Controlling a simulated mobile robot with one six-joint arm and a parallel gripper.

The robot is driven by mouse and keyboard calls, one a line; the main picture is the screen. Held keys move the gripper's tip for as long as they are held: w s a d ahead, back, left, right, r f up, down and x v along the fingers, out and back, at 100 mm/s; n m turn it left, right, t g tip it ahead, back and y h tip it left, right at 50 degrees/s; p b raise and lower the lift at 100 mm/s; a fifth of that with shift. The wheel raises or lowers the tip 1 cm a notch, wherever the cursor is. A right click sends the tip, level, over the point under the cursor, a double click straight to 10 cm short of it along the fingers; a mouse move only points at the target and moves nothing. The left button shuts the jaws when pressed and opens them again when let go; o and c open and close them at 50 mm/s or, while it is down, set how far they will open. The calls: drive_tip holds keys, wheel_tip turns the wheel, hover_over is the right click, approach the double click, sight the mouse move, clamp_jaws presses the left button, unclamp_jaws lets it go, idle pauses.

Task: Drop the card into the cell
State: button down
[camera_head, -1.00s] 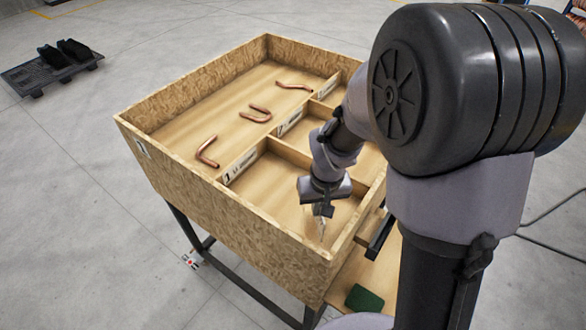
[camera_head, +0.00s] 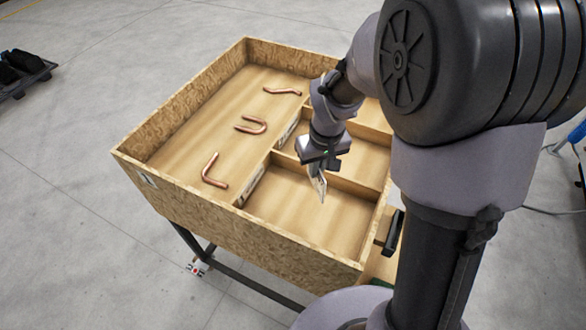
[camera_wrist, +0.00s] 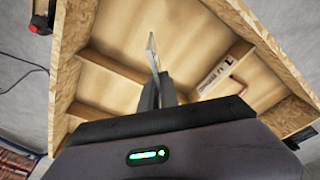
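A wooden box with chipboard walls (camera_head: 190,205) is split into one long compartment and several smaller cells. My gripper (camera_head: 318,168) is over the right side, at the far part of the near cell (camera_head: 290,215). It is shut on a thin pale card (camera_head: 320,188), which hangs tilted below the fingers. In the wrist view the card (camera_wrist: 152,50) stands edge-on beyond my fingers (camera_wrist: 158,90). In the head view the card overlaps the cross divider, so its exact height and side cannot be told.
Several bent copper tubes lie in the long left compartment, including a U-shaped tube (camera_head: 252,125) and an L-shaped tube (camera_head: 213,172). White labels sit on the long divider (camera_head: 252,183). The near cell looks empty. A black handle (camera_head: 393,231) is at the box's right side.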

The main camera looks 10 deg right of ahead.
sight(314, 185)
wheel_tip(314, 185, down, 5)
drive_tip(key=b, duration=0.2)
drive_tip(key=shift+r+b, duration=0.15)
drive_tip(key=shift+b, duration=0.15)
drive_tip(key=c, duration=1.5)
unclamp_jaws()
drive_tip(key=shift+w+a, duration=0.1)
drive_tip(key=shift+a, duration=0.1)
drive_tip(key=shift+c, duration=0.2)
wheel_tip(314, 185, up, 17)
drive_tip(key=s+p, duration=0.1)
drive_tip(key=s, duration=0.1)
drive_tip(key=shift+s+d+r, duration=0.15)
drive_tip(key=shift+s+d, duration=0.1)
drive_tip(key=shift+s, duration=0.05)
